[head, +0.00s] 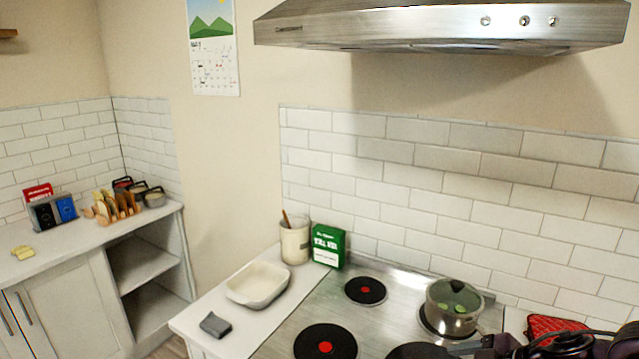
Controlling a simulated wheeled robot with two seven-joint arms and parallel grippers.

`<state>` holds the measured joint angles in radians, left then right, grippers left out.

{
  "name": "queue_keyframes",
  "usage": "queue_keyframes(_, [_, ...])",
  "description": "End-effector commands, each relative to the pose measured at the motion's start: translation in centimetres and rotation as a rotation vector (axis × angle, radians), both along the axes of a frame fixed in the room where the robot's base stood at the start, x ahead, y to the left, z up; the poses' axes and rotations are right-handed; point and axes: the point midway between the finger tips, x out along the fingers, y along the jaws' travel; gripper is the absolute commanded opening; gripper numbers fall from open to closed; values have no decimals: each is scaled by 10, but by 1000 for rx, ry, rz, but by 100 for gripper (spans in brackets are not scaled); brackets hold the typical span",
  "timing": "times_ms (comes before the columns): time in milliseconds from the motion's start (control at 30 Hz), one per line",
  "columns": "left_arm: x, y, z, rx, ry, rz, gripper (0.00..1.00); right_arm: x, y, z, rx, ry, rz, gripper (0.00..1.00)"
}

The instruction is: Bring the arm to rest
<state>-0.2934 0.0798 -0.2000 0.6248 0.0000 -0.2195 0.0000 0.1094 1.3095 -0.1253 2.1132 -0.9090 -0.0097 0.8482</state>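Part of my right arm, dark and purplish-black, shows at the bottom right corner of the head view, in front of the stove (402,293). The end of this arm, with my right gripper (497,345), is at the lower edge, below the steel pot (453,308). Its fingers are cut off or too dark to make out, so I cannot tell whether it is open or shut, or holds anything. My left arm and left gripper are not in view.
The lidded pot stands on a back burner. A red patterned item (551,328) lies right of it, close to my arm. A white dish (257,284), grey cloth (215,324), utensil crock (295,240) and green box (328,246) stand left. The range hood (440,25) hangs above.

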Motion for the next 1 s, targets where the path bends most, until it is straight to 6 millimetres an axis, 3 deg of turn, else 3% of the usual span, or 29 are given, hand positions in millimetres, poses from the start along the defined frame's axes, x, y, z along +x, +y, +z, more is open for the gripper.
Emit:
queue_keyframes(133, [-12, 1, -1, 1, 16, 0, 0, 6, 44, -23, 48, -121, -73, 79])
queue_keyframes(300, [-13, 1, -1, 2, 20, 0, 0, 2, 69, -41, 65, -192, -313, 79])
queue_keyframes(467, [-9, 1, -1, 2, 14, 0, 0, -25, 61, -63, 33, -86, -588, 79])
queue_keyframes(600, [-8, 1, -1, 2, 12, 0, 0, -59, 51, -83, -5, 72, -758, 79])
queue_keyframes(1000, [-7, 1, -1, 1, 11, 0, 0, -161, 50, -119, -50, 551, -983, 79])
